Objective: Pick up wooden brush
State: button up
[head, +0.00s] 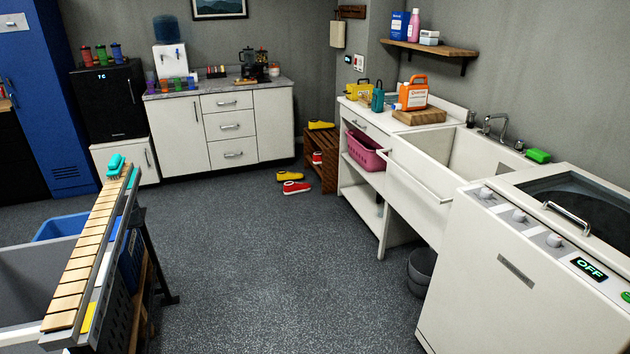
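I cannot make out a wooden brush for certain. A teal handled object (116,165), perhaps a scrub brush, sits at the far end of the wooden slatted top (85,250) on the left. A small tan item (366,101) stands among the bottles on the white counter by the sink, too small to identify. My gripper is not in view.
A white sink (425,165) and a washer (520,270) line the right side. A grey bin (421,270) stands on the floor below. White cabinets (220,135) stand at the back. The middle floor is clear.

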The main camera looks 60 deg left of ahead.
aim_at(364, 101)
jog(key=u, duration=2.2)
